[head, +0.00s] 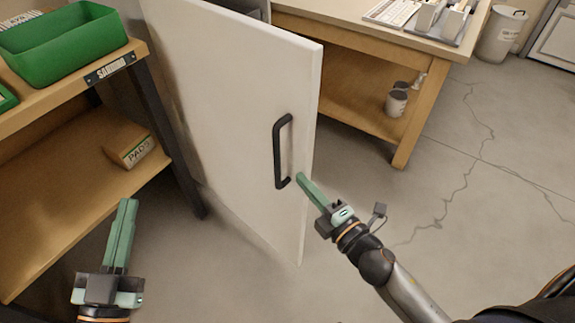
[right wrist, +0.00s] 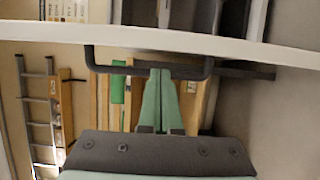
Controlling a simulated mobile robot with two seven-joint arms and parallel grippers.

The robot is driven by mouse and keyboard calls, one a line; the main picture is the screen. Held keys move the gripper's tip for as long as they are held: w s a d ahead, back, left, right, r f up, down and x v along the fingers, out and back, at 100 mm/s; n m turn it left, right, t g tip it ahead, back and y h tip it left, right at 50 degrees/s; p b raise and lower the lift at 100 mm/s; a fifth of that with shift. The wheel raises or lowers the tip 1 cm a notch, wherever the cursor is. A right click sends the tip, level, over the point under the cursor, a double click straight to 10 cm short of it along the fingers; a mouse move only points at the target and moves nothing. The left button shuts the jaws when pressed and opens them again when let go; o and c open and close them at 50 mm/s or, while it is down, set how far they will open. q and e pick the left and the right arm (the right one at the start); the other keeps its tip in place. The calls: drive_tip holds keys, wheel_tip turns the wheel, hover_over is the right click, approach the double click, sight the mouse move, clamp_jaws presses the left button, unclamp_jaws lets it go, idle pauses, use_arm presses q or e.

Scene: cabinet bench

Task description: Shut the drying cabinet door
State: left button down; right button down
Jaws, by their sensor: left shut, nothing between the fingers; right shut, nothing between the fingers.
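The white drying cabinet door (head: 225,95) stands open, swung out toward me, with a dark bar handle (head: 280,152) on its face near the free edge. The cabinet body is mostly hidden behind the door. My right gripper (head: 302,178) is shut and empty, its tips close to the lower end of the handle by the free edge. In the right wrist view the shut fingertips (right wrist: 160,73) overlap the handle bar (right wrist: 115,68); I cannot tell if they touch. My left gripper (head: 128,203) is shut and empty at lower left, apart from the door.
A wooden shelf bench (head: 60,190) with a green bin (head: 65,45) and a pads box (head: 128,145) stands left of the door. A wooden table (head: 400,150) with a tray of items stands behind it at right. The floor (head: 490,180) at right is clear.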

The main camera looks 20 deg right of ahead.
sight(288, 165)
drive_tip(key=x, duration=0.6)
drive_tip(key=shift+w+a+f, duration=0.1)
drive_tip(key=shift+w, duration=0.2)
